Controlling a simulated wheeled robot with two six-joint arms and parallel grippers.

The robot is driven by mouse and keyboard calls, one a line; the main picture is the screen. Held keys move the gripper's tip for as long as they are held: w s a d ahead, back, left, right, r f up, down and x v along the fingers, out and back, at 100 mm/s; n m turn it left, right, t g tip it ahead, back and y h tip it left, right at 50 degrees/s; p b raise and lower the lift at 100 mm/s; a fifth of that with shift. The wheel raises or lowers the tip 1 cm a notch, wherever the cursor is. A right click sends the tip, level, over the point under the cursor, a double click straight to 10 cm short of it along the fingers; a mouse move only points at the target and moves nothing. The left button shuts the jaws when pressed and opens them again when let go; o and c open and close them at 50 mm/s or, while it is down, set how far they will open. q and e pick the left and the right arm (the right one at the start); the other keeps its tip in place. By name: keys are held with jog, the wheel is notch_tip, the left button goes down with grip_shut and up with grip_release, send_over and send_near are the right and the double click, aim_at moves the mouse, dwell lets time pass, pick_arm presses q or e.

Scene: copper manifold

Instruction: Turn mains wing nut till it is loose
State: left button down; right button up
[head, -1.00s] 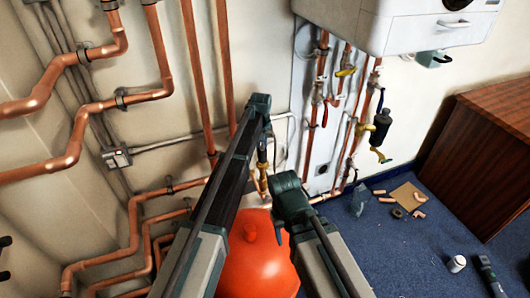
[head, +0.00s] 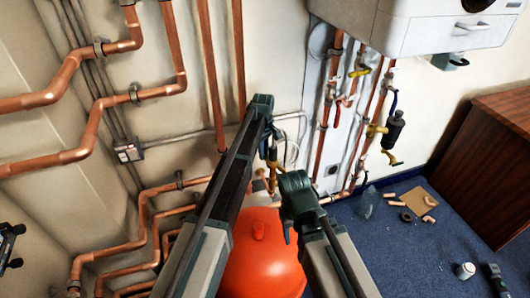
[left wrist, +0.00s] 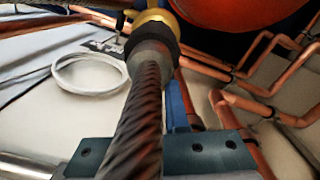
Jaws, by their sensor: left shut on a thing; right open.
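My left gripper (head: 270,138) is up against the pipework by the wall in the head view, above small brass fittings (head: 272,166). In the left wrist view, a dark braided hose (left wrist: 143,115) runs between my left jaws (left wrist: 138,155) up to a grey collar (left wrist: 152,62) and a brass fitting (left wrist: 152,18). A blue part (left wrist: 177,105) shows beside the hose, partly behind the right jaw. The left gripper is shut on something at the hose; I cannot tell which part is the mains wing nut. My right gripper (head: 290,222) is open, lower and nearer, apart from the fittings.
A red vessel (head: 262,265) stands below my arms. Copper pipes (head: 160,80) cover the left wall. A white boiler (head: 425,28) hangs at upper right over valves (head: 385,130). A brown cabinet (head: 490,160) stands right. Loose fittings (head: 428,201) and a can (head: 465,270) lie on blue carpet.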

pick_arm(q)
jog(key=shift+s+a+n, duration=0.15)
jog(key=shift+s+n, duration=0.05)
jog(key=shift+n, duration=0.1)
jog(key=c, duration=0.9)
grip_release()
jog(key=shift+w, duration=0.1)
jog(key=shift+r+p, duration=0.85)
notch_tip(320, 180, up, 12)
jog(key=p, duration=1.2)
